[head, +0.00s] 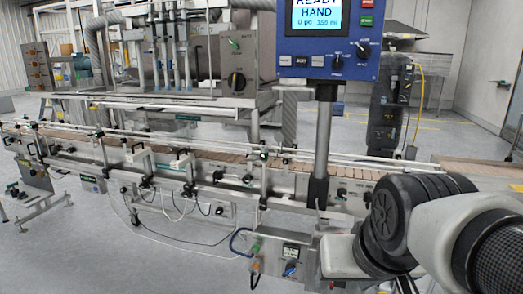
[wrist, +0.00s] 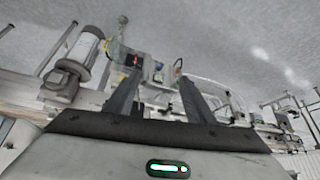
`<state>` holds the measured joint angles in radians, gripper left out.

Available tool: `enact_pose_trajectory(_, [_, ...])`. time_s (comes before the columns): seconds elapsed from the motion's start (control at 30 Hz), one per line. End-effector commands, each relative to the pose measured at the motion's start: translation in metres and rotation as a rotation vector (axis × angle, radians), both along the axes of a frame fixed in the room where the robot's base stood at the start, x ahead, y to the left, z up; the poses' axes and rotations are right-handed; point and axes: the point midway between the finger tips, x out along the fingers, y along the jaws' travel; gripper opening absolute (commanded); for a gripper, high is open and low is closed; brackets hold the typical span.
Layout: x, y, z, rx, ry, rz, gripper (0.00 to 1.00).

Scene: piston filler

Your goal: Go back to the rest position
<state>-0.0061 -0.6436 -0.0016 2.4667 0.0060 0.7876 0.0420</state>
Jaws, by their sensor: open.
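My gripper (wrist: 158,92) shows in the wrist view with its two dark fingers apart and nothing between them. The wrist view looks tilted past the fingers towards the filling line and the grey floor. In the head view my own arm fills the lower right, in front of the conveyor's right part, and its gripper end is not visible there. The blue control panel (head: 329,58) stands on a post at the upper middle; its screen (head: 316,17) reads "READY HAND".
The conveyor (head: 210,163) with its rails runs across the head view. A small control box (head: 283,256) sits low at the front, left of my arm. The filler frame (head: 170,100) stands behind. Bare floor (head: 95,250) lies at the lower left.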

Motion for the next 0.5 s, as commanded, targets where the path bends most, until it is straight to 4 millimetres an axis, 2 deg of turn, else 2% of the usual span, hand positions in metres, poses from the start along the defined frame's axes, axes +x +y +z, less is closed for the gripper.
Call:
enact_pose_trajectory(0.03, [-0.014,-0.001,0.001,-0.011,0.007,0.011,0.5])
enact_pose_trajectory(0.13, [-0.042,-0.003,0.0,-0.031,0.036,0.036,0.5])
enact_pose_trajectory(0.2, [-0.039,-0.003,0.026,-0.029,0.041,0.035,0.5])
enact_pose_trajectory(0.37, [-0.038,-0.003,0.06,-0.029,0.041,0.035,0.5])
enact_pose_trajectory(0.5, [-0.038,-0.003,0.099,-0.028,0.04,0.034,0.5])
